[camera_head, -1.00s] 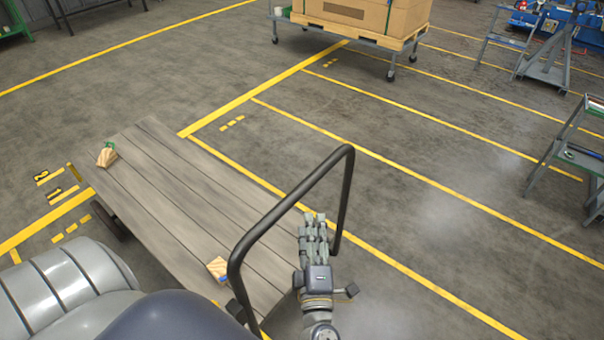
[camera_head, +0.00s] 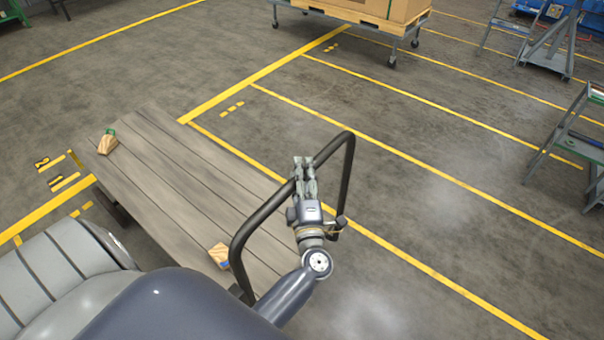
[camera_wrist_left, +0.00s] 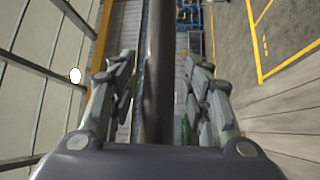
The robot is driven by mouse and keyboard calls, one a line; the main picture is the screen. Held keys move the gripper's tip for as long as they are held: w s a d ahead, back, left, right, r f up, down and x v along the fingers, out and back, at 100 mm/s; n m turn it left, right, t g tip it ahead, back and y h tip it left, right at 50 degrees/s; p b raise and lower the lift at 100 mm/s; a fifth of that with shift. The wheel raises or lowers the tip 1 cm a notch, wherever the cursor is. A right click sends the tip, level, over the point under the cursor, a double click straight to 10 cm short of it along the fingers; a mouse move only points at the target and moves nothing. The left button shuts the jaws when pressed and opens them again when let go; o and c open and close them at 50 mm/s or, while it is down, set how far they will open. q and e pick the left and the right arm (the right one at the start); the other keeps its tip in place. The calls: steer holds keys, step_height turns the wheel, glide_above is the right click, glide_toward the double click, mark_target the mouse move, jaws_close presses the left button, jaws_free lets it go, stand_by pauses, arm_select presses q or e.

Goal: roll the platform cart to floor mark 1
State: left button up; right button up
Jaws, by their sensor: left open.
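The platform cart has a grey plank deck (camera_head: 165,180) and a dark hoop handle (camera_head: 263,213) at its near right end. My left gripper (camera_head: 305,165) is at the handle's top bar, fingers open. In the left wrist view the dark handle bar (camera_wrist_left: 158,80) runs between the two spread fingers; whether they touch it is unclear. Yellow floor markings (camera_head: 53,172) lie left of the deck's far end; one looks like a 2, and I cannot make out a clear 1. My right gripper is not in view.
Wooden wedges sit on the deck, one at the far left (camera_head: 107,144) and one near the handle (camera_head: 219,255). A cart with cardboard boxes (camera_head: 375,10) stands at the back. Stepped stands (camera_head: 570,140) are at the right. The yellow-lined floor between is clear.

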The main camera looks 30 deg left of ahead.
arm_select(q)
jaws_close()
steer(key=shift+a+r, duration=0.1)
steer(key=shift+a, duration=0.45)
steer(key=w+a+b, duration=0.2)
steer(key=a+b, duration=0.1)
steer(key=a, duration=2.6)
steer(key=shift+w, duration=0.2)
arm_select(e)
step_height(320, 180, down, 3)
arm_select(q)
steer(key=shift+d, duration=0.1)
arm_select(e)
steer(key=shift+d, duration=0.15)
arm_select(q)
jaws_free()
